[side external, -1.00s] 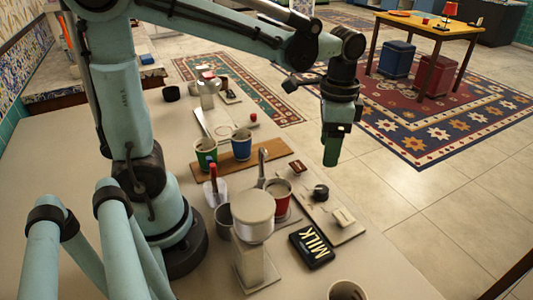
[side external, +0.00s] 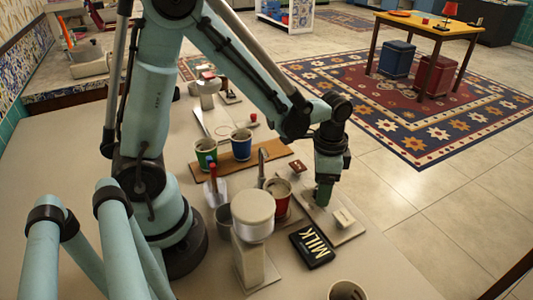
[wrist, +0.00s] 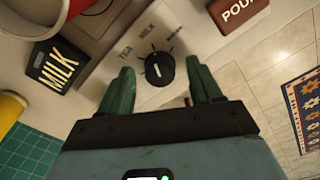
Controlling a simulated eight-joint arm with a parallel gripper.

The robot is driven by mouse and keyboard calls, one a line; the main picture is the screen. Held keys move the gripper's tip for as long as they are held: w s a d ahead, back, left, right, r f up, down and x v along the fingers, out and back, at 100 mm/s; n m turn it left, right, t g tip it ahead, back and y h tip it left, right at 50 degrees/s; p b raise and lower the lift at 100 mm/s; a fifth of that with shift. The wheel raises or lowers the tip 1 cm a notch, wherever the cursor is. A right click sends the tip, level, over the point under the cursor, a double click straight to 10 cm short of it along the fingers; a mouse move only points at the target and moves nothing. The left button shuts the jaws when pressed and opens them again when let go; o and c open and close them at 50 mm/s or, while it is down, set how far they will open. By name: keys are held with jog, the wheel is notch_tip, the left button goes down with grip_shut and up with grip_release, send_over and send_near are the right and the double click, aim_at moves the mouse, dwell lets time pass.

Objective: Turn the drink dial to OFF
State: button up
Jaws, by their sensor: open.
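The drink dial (wrist: 159,66) is a round black knob with a white mark, on a pale panel (side external: 345,232). In the wrist view the mark sits on the knob's lower part. Labels TEA and MILK are printed around the dial's upper left; a further small label at its upper right is too small to read. My gripper (wrist: 162,73) is open, with one green finger on each side of the dial and a gap on both sides. In the side external view my gripper (side external: 321,203) reaches down over the panel and hides the dial.
A black MILK block (side external: 311,246) lies by the panel; it also shows in the wrist view (wrist: 62,66). A brown POUR piece (wrist: 238,12) is at the panel's other end. A red cup (side external: 282,205) and a cream-topped dispenser (side external: 253,208) stand left of the panel.

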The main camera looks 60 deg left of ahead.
jog(key=shift+f, duration=0.15)
jog(key=c, duration=1)
jog(key=shift+c, duration=0.2)
